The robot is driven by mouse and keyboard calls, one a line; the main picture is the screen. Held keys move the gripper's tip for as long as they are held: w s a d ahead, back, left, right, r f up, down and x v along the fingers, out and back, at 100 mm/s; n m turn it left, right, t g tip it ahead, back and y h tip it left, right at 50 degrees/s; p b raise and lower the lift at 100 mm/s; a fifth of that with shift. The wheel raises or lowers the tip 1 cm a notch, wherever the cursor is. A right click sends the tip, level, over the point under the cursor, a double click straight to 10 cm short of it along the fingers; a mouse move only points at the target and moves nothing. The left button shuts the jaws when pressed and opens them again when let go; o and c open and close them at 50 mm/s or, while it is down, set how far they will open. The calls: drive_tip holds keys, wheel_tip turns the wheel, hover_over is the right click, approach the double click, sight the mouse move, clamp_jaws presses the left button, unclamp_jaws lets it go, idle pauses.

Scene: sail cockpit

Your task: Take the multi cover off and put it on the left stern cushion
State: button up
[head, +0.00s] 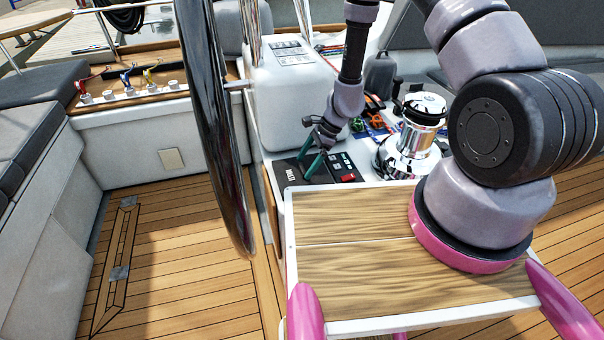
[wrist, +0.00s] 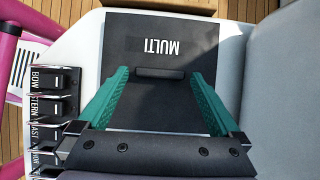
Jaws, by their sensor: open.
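The multi cover (wrist: 154,32) is a flat black panel marked MULTI with a small raised black handle (wrist: 160,73). In the head view the cover (head: 289,174) lies on the white console, partly behind my fingers. My gripper (wrist: 161,72) is open, its two green fingers wide apart on either side of the handle, over the cover. In the head view my gripper (head: 309,167) points down at the cover. I cannot tell how far the fingertips are above it. Dark grey cushions (head: 40,122) lie on the left bench; which one is the left stern cushion is not marked.
A switch panel (head: 343,167) with a red switch sits right beside the cover. A chrome winch (head: 408,140) stands farther right. The steering wheel (head: 215,120) stands between the console and the left bench. The teak floor (head: 175,265) is clear.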

drive_tip(key=shift+a+f, duration=0.35)
drive_tip(key=shift+f, duration=0.2)
drive_tip(key=c, duration=1.2)
drive_tip(key=shift+r, duration=0.1)
drive_tip(key=shift+c, duration=0.2)
